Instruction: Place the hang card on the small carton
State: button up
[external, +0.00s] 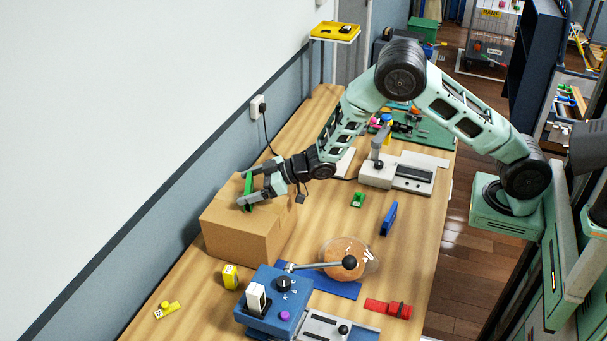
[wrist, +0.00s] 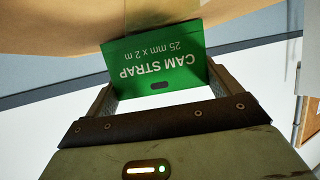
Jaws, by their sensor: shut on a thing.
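The hang card is a green card (wrist: 158,58) lettered "CAM STRAP 25 mm x 2 m", upside down in the wrist view. My gripper (external: 247,190) is shut on the card, with a finger at each side edge. In the external view the green card (external: 248,186) shows between the fingers at the carton's top. The small carton (external: 236,234) is a brown cardboard box on the wooden bench by the wall. In the wrist view the carton (wrist: 60,25) fills the upper part, close against the card. I cannot tell whether the card touches the carton.
A blue device with a lever (external: 268,303) and a clear dome (external: 350,257) stand in front of the carton. A yellow box (external: 230,276), a green piece (external: 358,200) and a blue piece (external: 389,218) lie nearby. A grey-white fixture (external: 404,173) stands behind. The wall borders the bench's left side.

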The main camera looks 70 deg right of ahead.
jog(key=o, duration=0.7)
jog(key=shift+f, duration=0.1)
jog(key=b+v, duration=0.3)
jog(key=v, duration=0.9)
jog(key=s+a+n+g+h, duration=0.1)
jog(key=s+a+g, duration=0.2)
jog(key=s, duration=1)
jog(key=s+a+r+n+g+h, duration=0.1)
jog(key=s+g, duration=0.4)
jog(key=s, duration=0.7)
jog(key=s+a+r+n+g+h, duration=0.1)
jog(key=s+a+g, duration=0.3)
jog(key=s, duration=0.9)
jog(key=shift+s+a+r+g+h, duration=0.1)
jog(key=shift+s+a+g+h, duration=0.1)
jog(key=shift+a+h, duration=0.2)
jog(key=shift+s+a+r+g+h, duration=0.1)
jog(key=shift+s+a+h, duration=0.1)
jog(key=shift+a+h, duration=0.15)
